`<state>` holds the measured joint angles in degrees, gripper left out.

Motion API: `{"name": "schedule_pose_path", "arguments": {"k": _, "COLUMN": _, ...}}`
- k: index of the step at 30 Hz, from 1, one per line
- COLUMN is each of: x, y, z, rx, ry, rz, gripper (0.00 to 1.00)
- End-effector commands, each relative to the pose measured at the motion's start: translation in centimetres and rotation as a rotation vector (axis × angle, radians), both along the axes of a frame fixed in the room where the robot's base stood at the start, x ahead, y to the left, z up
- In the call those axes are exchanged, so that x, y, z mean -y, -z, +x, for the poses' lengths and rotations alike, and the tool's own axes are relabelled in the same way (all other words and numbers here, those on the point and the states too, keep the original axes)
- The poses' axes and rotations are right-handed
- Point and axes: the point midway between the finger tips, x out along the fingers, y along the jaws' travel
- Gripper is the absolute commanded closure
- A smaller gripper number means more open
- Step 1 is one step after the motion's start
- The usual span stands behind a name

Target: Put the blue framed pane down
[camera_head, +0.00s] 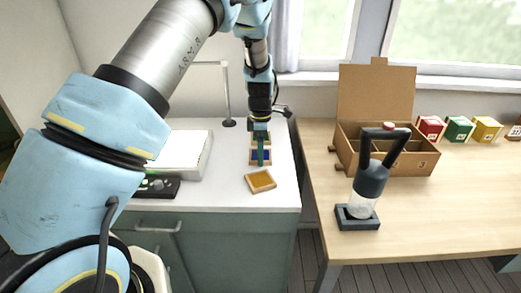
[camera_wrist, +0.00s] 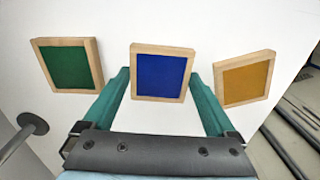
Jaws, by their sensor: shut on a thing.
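The blue framed pane (camera_wrist: 160,75) has a light wooden frame and lies between the two teal fingers of my gripper (camera_wrist: 160,86), which is shut on its side edges. In the head view the blue pane (camera_head: 255,158) shows partly behind a finger of my gripper (camera_head: 261,152), low over the white counter (camera_head: 220,190). I cannot tell whether the pane touches the counter. A green framed pane (camera_wrist: 68,65) lies to its left in the wrist view. An amber framed pane (camera_wrist: 246,81) lies to its right, and also shows nearer the front edge in the head view (camera_head: 260,181).
A light box (camera_head: 180,150) stands left of the panes, with a lamp (camera_head: 229,123) behind. Across a gap, the wooden table (camera_head: 450,215) holds an open cardboard box (camera_head: 410,160), a dark-handled tool on a stand (camera_head: 370,180) and several small coloured boxes (camera_head: 458,130).

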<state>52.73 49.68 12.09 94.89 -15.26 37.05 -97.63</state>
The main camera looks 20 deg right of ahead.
Motion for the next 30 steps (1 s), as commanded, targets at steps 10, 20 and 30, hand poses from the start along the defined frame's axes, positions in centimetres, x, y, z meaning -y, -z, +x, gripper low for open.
{"name": "schedule_pose_path", "arguments": {"k": 10, "x": 0.0, "y": 0.3, "z": 0.0, "rx": 0.0, "ry": 0.0, "rz": 0.0, "gripper": 0.0}}
{"name": "schedule_pose_path", "arguments": {"k": 20, "x": 0.1, "y": -0.4, "z": 0.0, "rx": 0.001, "ry": 0.0, "rz": -0.002, "gripper": 0.0}}
{"name": "schedule_pose_path", "arguments": {"k": 30, "x": 0.1, "y": -6.7, "z": 0.1, "rx": 0.003, "ry": 0.001, "rz": -0.005, "gripper": 0.0}}
